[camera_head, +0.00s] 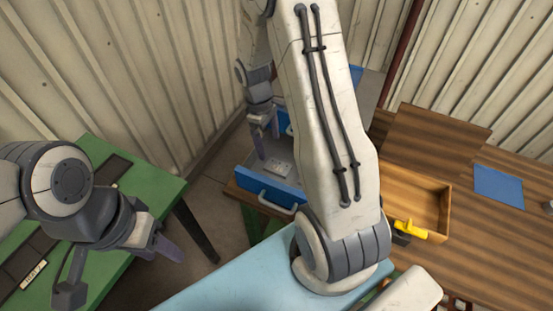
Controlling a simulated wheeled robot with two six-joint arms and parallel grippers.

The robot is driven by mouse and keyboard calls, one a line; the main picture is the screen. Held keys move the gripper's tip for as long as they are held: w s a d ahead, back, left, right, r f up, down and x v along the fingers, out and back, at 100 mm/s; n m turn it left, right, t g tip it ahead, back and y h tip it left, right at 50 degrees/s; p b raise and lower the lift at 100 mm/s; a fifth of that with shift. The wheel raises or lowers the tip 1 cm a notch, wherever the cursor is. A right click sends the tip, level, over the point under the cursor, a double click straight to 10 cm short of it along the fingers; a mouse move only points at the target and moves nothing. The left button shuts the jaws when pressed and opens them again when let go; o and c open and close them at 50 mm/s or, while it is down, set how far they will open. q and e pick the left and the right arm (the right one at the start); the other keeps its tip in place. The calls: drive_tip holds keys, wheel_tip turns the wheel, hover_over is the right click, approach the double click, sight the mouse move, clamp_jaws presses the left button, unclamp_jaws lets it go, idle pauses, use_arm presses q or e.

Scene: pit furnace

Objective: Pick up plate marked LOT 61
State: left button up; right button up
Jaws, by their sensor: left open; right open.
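A small pale plate (278,168) lies inside the open blue drawer (272,189); its marking is too small to read. My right gripper (268,143) is open and points down into the drawer, just above and left of this plate, apparently not around it. A small cream label plate (34,275) with dark lettering lies on the green table at the lower left; I cannot read it surely. My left gripper (165,246) is open and empty by the right edge of the green table, right of that label plate.
The green table (98,150) bears dark strips. A wooden table (500,245) at the right holds an open wooden box (420,190), a yellow-handled tool (410,229) and a blue sheet (498,184). Corrugated walls close the back. My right arm hides part of the middle.

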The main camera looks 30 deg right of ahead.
hover_over(277, 166)
drive_tip(key=a, duration=0.1)
drive_tip(key=f, duration=0.5)
drive_tip(key=shift+w+a+f+p, duration=0.1)
drive_tip(key=shift+w+p, duration=0.2)
drive_tip(key=f, duration=0.1)
drive_tip(key=f+p, duration=0.1)
drive_tip(key=d+f, duration=0.1)
drive_tip(key=shift+s+f+p, duration=0.25)
drive_tip(key=shift+f+p, duration=0.05)
drive_tip(key=shift+f, duration=0.75)
clamp_jaws()
